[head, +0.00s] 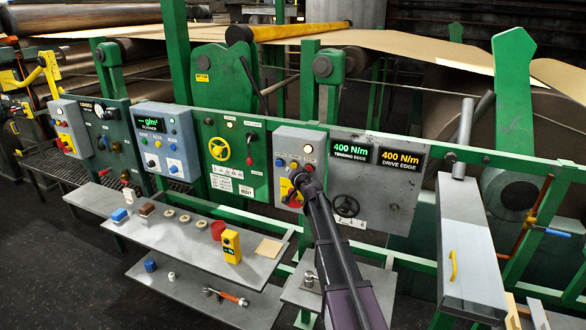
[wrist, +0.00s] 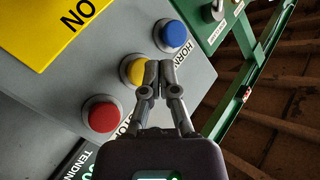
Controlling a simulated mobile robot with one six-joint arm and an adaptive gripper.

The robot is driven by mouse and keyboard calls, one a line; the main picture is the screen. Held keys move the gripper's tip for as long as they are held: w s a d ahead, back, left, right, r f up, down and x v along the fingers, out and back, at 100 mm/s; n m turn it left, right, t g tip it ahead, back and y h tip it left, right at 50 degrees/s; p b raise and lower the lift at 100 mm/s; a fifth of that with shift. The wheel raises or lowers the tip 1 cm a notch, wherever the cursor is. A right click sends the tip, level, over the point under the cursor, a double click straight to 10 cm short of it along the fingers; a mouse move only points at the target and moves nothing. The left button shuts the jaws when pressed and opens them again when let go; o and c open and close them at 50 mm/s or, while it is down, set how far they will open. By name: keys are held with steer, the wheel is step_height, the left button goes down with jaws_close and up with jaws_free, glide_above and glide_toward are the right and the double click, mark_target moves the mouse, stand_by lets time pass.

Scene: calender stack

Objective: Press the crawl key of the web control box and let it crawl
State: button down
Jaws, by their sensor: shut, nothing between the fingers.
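The web control box (head: 286,142) is a grey box on the green frame, partly hidden by my arm in the head view. In the wrist view its grey face (wrist: 183,78) fills the upper left. It bears a blue key (wrist: 172,36) marked HORN, a yellow key (wrist: 130,68) and a red key (wrist: 102,115) whose label is partly hidden. The yellow key's label is hidden behind my fingers. My gripper (wrist: 158,72) is shut and empty, with its fingertips at the yellow key's edge. I cannot tell whether they touch it. In the head view, my gripper (head: 298,177) is in front of the box.
A grey panel with two 400 N/m displays (head: 350,151) and a black handwheel (head: 346,206) adjoins on the right. A green panel with a yellow handwheel (head: 219,149) stands left. A shelf (head: 190,245) with small items lies below. Pale web (head: 400,43) runs behind.

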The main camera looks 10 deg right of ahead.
steer(key=s+a, duration=0.1)
steer(key=s, duration=0.1)
steer(key=s+a, duration=0.1)
steer(key=shift+s+a, duration=0.4)
stand_by(0.6)
steer(key=s+a+f+n+g+y, duration=0.1)
steer(key=s+a+f+n+g, duration=0.3)
steer(key=s, duration=0.4)
steer(key=s+a+f+n+g+y, duration=0.1)
steer(key=s+a+f+g, duration=0.4)
steer(key=s, duration=0.4)
steer(key=s+d+f+g+h, duration=0.1)
steer(key=s+d+f+g, duration=0.1)
steer(key=s, duration=0.5)
steer(key=s+d+f+g+h, duration=0.2)
steer(key=s, duration=0.6)
steer(key=s+d+f+g+h, duration=0.1)
steer(key=s+d+f+g, duration=0.1)
steer(key=s, duration=0.6)
steer(key=shift+f+n+g+h, duration=0.3)
steer(key=shift+f+g, duration=0.15)
steer(key=shift+g, duration=0.15)
